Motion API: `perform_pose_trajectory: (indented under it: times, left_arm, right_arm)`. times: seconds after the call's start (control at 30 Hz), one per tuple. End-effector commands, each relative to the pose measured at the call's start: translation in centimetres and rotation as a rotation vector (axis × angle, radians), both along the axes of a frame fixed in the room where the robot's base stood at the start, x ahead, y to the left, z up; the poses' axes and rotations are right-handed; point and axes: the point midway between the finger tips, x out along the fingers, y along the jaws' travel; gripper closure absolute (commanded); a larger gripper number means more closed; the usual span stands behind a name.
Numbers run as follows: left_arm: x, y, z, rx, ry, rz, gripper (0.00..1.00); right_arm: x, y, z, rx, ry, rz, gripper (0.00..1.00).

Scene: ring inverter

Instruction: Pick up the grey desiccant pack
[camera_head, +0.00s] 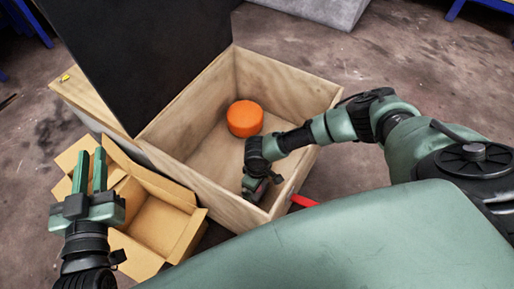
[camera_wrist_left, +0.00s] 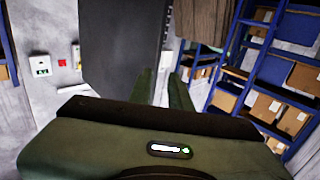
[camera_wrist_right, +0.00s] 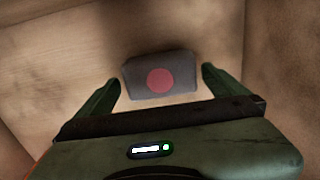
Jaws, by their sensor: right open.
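The grey desiccant pack (camera_wrist_right: 143,88) shows in the right wrist view as a small grey block with a round red mark. It lies on the wooden floor of the crate (camera_head: 203,192). My right gripper (camera_wrist_right: 160,83) is open, with one finger on each side of the pack and visible gaps to it. In the head view my right gripper (camera_head: 257,192) reaches down into the crate near its front wall, and mostly hides the pack. My left gripper (camera_head: 90,160) is empty, its fingers slightly apart, above a cardboard box.
An orange round object (camera_head: 245,118) lies in the crate beyond my right gripper. The open cardboard box (camera_head: 153,222) stands left of the crate. A large dark panel (camera_head: 150,50) rises at the crate's back left. A red object (camera_head: 303,200) shows outside the crate's right side.

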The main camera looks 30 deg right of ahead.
Motion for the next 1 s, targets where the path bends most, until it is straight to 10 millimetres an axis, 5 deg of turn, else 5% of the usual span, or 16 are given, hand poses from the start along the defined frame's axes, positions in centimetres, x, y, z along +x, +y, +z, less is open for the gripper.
perform_pose_trajectory:
  times: [0.27, 0.57, 0.8, 1.0]
  left_arm:
    - [-0.3, -0.5, 4.3, -0.061, -0.228, -0.014, 0.81]
    - [-0.4, -0.6, 5.0, -0.069, -0.258, -0.015, 0.81]
    - [-0.4, -0.6, 5.0, -0.068, -0.257, -0.015, 0.81]
    - [-0.4, -0.6, 5.0, -0.067, -0.256, -0.015, 0.81]
  right_arm:
    - [0.0, 0.0, -2.0, 0.0, 0.0, -0.001, 0.0]
    - [0.0, 0.0, -2.1, 0.0, 0.0, -0.001, 0.0]
    - [0.0, 0.0, -2.1, 0.0, 0.0, -0.001, 0.61]
    - [0.0, 0.0, -2.1, 0.0, 0.0, -0.002, 0.61]
